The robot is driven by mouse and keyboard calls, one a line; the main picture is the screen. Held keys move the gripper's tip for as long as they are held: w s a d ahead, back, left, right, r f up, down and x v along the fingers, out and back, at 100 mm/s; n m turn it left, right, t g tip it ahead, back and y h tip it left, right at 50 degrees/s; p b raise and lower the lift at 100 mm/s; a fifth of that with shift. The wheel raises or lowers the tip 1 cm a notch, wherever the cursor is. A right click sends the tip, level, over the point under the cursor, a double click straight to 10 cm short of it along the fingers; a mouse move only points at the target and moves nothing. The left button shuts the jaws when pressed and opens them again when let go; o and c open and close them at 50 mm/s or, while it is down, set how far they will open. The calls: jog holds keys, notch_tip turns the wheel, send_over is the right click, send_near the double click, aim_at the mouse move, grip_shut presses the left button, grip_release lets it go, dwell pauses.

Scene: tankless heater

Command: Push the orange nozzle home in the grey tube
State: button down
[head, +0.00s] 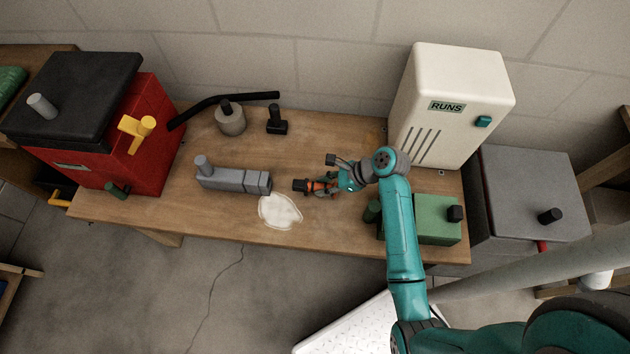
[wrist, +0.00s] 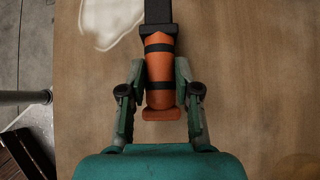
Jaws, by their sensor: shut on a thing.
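The grey tube (head: 232,180) lies on the wooden workbench in the head view, with an upright stub near its left end and a darker right end. The orange nozzle (head: 320,186) lies level to its right, its black front end pointing at the tube. A short gap shows between them. My gripper (head: 328,187) is shut on the nozzle. In the wrist view, the two fingers of my gripper (wrist: 160,78) clasp the sides of the orange nozzle (wrist: 160,65), which has two black bands. Its black end runs out of the top of that view, and the tube is not visible there.
A white patch (head: 280,211) lies on the workbench (head: 320,135) just in front of the gap. A white heater (head: 455,105) and a green box (head: 432,219) stand right. A red box (head: 130,145) stands left. A round canister (head: 230,121) and small black part (head: 277,124) stand behind the tube.

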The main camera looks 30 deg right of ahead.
aim_at(303, 184)
jog(key=shift+a, duration=0.15)
jog(key=shift+w+a, duration=0.85)
jog(key=shift+a, duration=0.3)
jog(key=shift+w+a, duration=0.85)
jog(key=shift+a, duration=0.25)
jog(key=shift+w+a, duration=0.55)
jog(key=shift+a, duration=0.2)
jog(key=shift+w+a, duration=0.5)
jog(key=shift+a, duration=0.2)
dwell(0.6)
jog(key=c, duration=0.7)
grip_release()
jog(key=shift+c, duration=0.2)
jog(key=v, duration=1.2)
